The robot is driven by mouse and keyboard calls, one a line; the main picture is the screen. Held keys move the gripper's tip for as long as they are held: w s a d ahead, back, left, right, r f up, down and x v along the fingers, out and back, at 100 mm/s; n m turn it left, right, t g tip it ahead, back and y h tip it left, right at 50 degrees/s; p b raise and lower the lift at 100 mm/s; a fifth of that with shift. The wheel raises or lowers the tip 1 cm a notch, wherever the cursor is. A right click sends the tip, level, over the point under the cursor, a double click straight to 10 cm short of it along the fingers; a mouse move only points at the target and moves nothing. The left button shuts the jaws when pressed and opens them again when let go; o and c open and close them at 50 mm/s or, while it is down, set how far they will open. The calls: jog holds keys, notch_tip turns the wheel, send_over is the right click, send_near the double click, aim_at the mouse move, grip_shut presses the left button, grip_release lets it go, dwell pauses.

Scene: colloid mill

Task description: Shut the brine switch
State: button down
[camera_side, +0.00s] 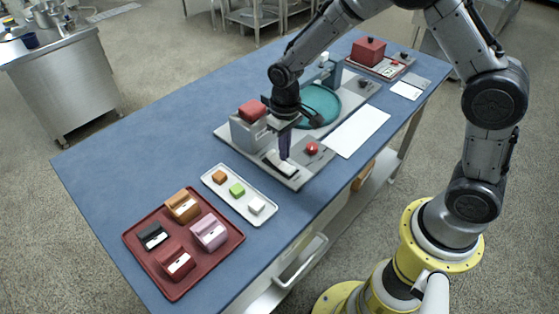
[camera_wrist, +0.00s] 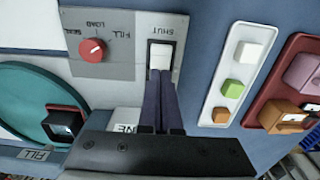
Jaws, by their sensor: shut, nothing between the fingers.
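The brine switch is a white rocker (camera_wrist: 160,56) in a dark frame on a grey panel (camera_wrist: 120,72), with the word SHUT beside its far end in the wrist view. In the side view the switch (camera_side: 287,169) sits at the panel's near edge. My gripper (camera_side: 284,157) is shut, points down and has its tips right over the switch. In the wrist view the shut fingers (camera_wrist: 160,76) reach the rocker's lower end and hide what lies there. I cannot tell whether they touch it. A label ending in NE (camera_wrist: 127,120) is partly covered by my gripper.
A red knob (camera_side: 311,148) marked SEAL, LOAD and FILL stands beside the switch. A grey block with a red top (camera_side: 252,111) and a teal disc (camera_side: 320,104) are close behind. A white tray of small cubes (camera_side: 238,211) and a red tray (camera_side: 143,257) lie at the left.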

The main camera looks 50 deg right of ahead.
jog(key=shift+r, duration=2.15)
notch_tip(320, 180, up, 10)
jog(key=t, duration=0.2)
send_over(284, 166)
jog(key=d, duration=0.2)
jog(key=s+d+r+t, duration=0.2)
jog(key=s+r+t, duration=0.1)
jog(key=s+r, duration=0.5)
jog(key=s+d+f, duration=0.1)
jog(key=s, duration=1.4)
jog(key=shift+f+t, duration=0.25)
jog(key=shift+t, duration=0.05)
